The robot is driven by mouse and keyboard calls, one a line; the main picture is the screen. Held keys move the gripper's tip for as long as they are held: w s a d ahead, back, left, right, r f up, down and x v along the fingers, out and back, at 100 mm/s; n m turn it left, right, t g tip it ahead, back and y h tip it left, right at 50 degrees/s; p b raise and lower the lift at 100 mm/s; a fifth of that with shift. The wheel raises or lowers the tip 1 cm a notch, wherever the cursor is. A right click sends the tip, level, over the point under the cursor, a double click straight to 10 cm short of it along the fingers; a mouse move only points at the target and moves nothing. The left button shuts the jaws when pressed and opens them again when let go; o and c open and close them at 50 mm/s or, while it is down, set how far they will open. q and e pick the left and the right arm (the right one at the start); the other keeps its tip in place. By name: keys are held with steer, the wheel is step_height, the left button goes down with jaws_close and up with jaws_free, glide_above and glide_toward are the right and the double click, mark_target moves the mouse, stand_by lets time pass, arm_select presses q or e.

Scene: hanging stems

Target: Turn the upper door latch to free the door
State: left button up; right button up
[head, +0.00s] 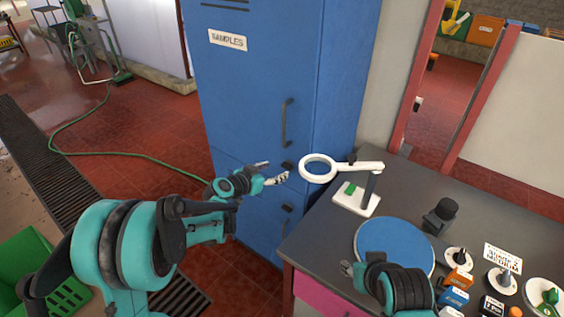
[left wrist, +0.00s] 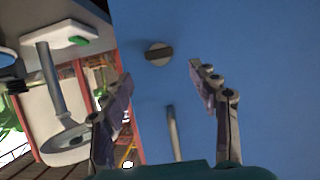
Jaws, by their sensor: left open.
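The blue cabinet (head: 250,100) has an upper door with a dark bar handle (head: 286,122) and a sign. The upper door latch (head: 288,165), a small dark knob, is below that handle. In the left wrist view the latch (left wrist: 159,54) is a round base with a dark bar lying about level across it. My left gripper (head: 272,171) is open and empty, just left of the latch. In the left wrist view its fingers (left wrist: 160,75) stand apart on either side, with the latch between and beyond them. My right gripper (head: 349,268) is over the table, its jaws unclear.
A white ring magnifier on a stand (head: 357,198) is on the dark table close right of the latch. A second dark latch (head: 287,208) is lower on the cabinet. A blue round mat (head: 394,236), knobs and small boxes fill the table's right.

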mark_target(286, 166)
arm_select(q)
steer(key=b+x, duration=0.1)
steer(key=x, duration=0.5)
steer(key=shift+w+d+f, duration=0.1)
steer(key=shift+w+f, duration=0.05)
steer(key=c, duration=1.2)
